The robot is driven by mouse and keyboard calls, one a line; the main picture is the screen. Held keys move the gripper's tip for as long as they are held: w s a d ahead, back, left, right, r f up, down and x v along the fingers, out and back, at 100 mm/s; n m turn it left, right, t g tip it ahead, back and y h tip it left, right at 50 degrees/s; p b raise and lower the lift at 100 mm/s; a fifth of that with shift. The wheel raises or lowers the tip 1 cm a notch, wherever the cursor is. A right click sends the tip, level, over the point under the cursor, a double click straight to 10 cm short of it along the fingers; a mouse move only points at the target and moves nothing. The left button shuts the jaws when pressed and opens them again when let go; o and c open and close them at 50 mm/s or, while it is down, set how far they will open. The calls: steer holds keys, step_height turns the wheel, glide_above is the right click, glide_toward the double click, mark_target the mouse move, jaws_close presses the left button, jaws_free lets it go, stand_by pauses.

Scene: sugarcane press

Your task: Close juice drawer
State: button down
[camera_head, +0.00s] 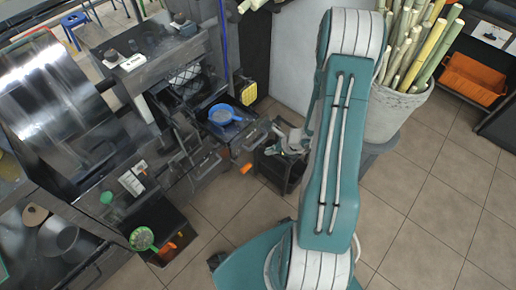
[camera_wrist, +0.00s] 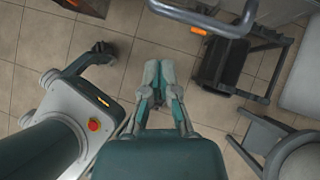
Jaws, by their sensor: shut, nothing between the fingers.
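A pulled-out drawer (camera_head: 240,130) with a blue strainer (camera_head: 222,114) in it stands out from the press at the middle of the head view. I take it to be the juice drawer, but no label can be read. A dark bar handle (camera_wrist: 205,22) with an orange piece (camera_wrist: 198,31) shows at the top of the wrist view. My gripper (camera_head: 284,142) is to the right of the drawer in the head view, partly hidden by my arm. In the wrist view my gripper (camera_wrist: 159,68) has its fingers together, empty, apart from the handle.
A dark stand (camera_head: 282,168) is close below my gripper. Another open compartment (camera_head: 165,245) holds a green strainer (camera_head: 142,238). A bucket of sugarcane (camera_head: 395,112) stands at the right, with orange crates (camera_head: 473,80) beyond.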

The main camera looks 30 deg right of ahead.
steer(key=w+a, duration=0.1)
steer(key=w+a+f, duration=0.1)
steer(key=w, duration=0.1)
steer(key=shift+w+a+f, duration=0.2)
steer(key=shift+w+a, duration=0.05)
steer(key=shift+a, duration=0.15)
